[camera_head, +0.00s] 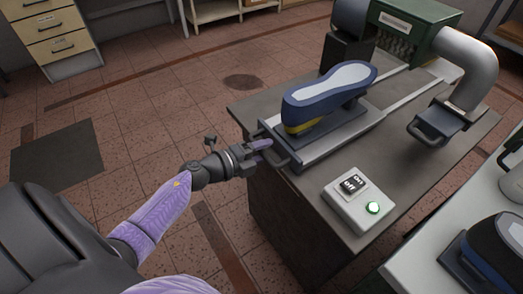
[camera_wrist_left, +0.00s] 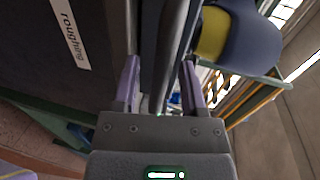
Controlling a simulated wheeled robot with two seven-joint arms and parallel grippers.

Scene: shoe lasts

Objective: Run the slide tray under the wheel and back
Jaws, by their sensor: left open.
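The slide tray (camera_head: 362,122) lies on its rails on the bench, at the front end. A dark blue shoe last (camera_head: 300,108) with a pale grey sole on top and a yellow band sits on it. My left gripper (camera_head: 266,147) is at the dark handle (camera_head: 276,161) on the tray's near end. In the left wrist view my purple fingers (camera_wrist_left: 161,85) are open, one on either side of the handle bar (camera_wrist_left: 172,45). Contact cannot be told. The wheel is not clearly visible at the green machine (camera_head: 408,30). My right gripper is not in view.
A control box (camera_head: 354,208) with a lit green button stands on the bench's front corner. A grey duct (camera_head: 470,65) and a dark handle-like part (camera_head: 436,125) are at the right. Another shoe last (camera_head: 506,245) stands on a pale table. The floor at left is open.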

